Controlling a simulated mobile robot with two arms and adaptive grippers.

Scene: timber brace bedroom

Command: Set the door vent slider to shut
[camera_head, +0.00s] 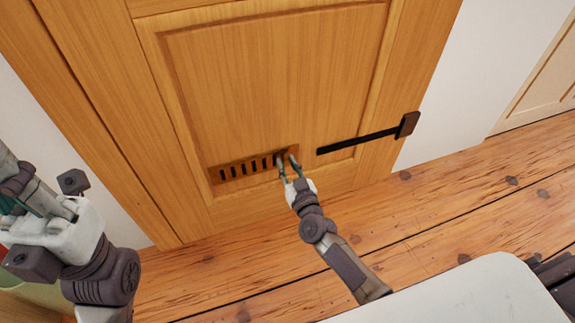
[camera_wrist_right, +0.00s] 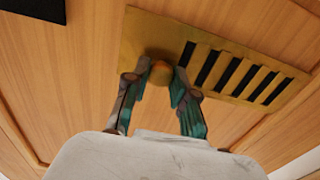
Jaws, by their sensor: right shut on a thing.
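The door vent (camera_head: 215,178) is a brownish plate low on the wooden door, with a row of several dark slots. In the right wrist view, the vent plate (camera_wrist_right: 140,30) is brass-coloured and its slots (camera_wrist_right: 230,75) show black between the slats. A small round orange-brown knob (camera_wrist_right: 160,71) sits at the plate's end beside the slots. My right gripper (camera_head: 287,158) is at the right end of the vent, shut on this knob; its fingertips (camera_wrist_right: 161,76) are on either side of it. My left gripper (camera_head: 35,215) is at the left edge, away from the door, its fingers partly cut off.
The plank floor (camera_head: 440,235) is clear in front. A pale panelled surface (camera_head: 540,85) stands at the far right.

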